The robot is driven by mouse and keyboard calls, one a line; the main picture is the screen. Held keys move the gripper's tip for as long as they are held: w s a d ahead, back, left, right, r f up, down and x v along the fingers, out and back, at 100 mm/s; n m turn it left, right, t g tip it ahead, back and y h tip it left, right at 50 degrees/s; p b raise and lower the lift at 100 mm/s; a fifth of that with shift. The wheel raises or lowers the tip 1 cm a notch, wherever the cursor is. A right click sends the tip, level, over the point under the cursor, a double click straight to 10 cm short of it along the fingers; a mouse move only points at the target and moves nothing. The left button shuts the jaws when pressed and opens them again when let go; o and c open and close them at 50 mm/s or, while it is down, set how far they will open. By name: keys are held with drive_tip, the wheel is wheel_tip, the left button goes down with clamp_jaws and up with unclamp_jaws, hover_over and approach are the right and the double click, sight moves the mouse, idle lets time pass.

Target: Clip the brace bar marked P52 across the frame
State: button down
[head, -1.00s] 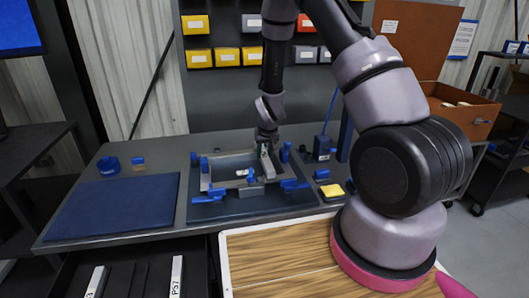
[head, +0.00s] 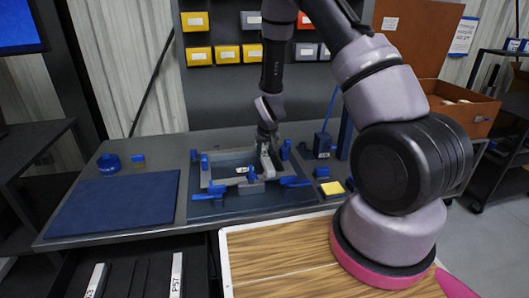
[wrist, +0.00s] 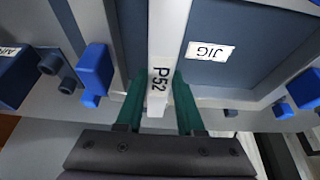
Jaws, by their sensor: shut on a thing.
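The brace bar marked P52 (wrist: 168,50) is a pale bar seen end-on in the wrist view, running away from my gripper across the frame. My gripper (wrist: 158,102) has its green fingers shut on the bar near its marked end. In the head view my gripper (head: 266,140) is over the right part of the frame (head: 216,188), and the bar (head: 267,160) shows beneath it. The frame sits in a dark jig with blue clamps (head: 294,182) around it. A white JIG label (wrist: 209,51) lies right of the bar. Whether the bar touches the frame is unclear.
A blue mat (head: 112,205) covers the bench's left side. A yellow block (head: 332,188) and a blue holder (head: 323,145) stand right of the jig. An open drawer in front holds bars marked P57 (head: 177,275) and another. Yellow bins (head: 199,56) hang behind.

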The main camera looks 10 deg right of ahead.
drive_tip(key=shift+c, duration=0.2)
unclamp_jaws()
idle(0.3)
drive_tip(key=shift+r, duration=3.5)
